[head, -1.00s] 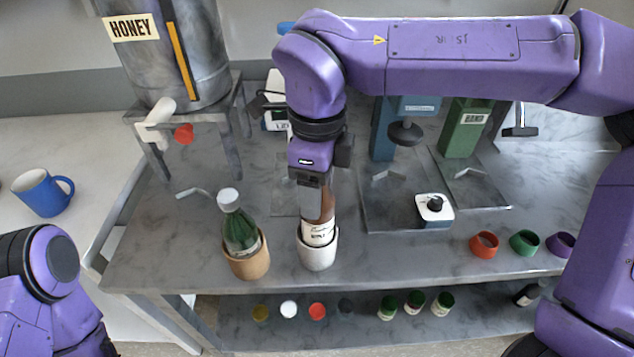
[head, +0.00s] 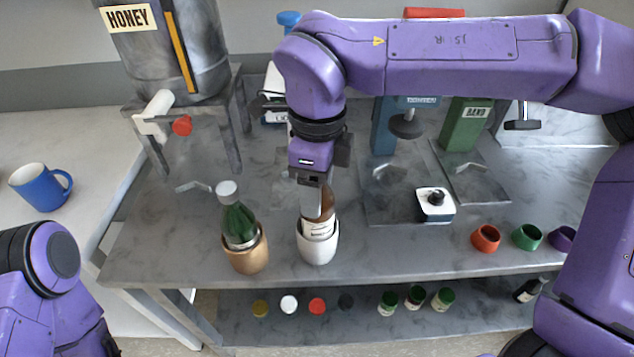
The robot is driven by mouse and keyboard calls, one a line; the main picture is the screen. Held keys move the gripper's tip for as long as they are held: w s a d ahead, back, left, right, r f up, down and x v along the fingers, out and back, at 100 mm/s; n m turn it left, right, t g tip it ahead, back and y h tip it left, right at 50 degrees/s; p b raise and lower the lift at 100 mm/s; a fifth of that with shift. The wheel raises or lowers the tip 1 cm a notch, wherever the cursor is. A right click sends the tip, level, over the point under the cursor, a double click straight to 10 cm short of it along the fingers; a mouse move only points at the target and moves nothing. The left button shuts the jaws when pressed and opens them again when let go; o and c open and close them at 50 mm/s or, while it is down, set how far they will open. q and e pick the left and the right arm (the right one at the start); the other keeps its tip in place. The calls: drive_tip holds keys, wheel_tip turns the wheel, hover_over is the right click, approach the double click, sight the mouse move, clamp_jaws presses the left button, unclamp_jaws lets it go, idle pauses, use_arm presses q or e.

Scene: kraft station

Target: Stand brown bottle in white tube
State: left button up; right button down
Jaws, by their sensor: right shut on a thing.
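The brown bottle (head: 319,227) with a pale label stands roughly upright with its lower part inside the white tube (head: 318,248) near the table's front edge. My right gripper (head: 318,196) comes down from above and is shut on the upper part of the bottle, hiding its top. My left arm shows at the lower left, but its gripper is out of view.
A green bottle (head: 238,222) stands in a wooden tube (head: 246,254) just left of the white tube. A honey tank (head: 180,50) stands at the back left. Red (head: 485,238) and green (head: 526,236) rings lie at the right. Several small bottles are on the lower shelf (head: 350,325).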

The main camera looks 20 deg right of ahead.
drive_tip(key=shift+f, duration=0.25)
drive_tip(key=shift+f+b, duration=0.5)
drive_tip(key=shift+f, duration=0.35)
unclamp_jaws()
idle(0.7)
drive_tip(key=shift+r+p, duration=4.6)
drive_tip(key=shift+p, duration=0.55)
drive_tip(key=shift+f, duration=0.1)
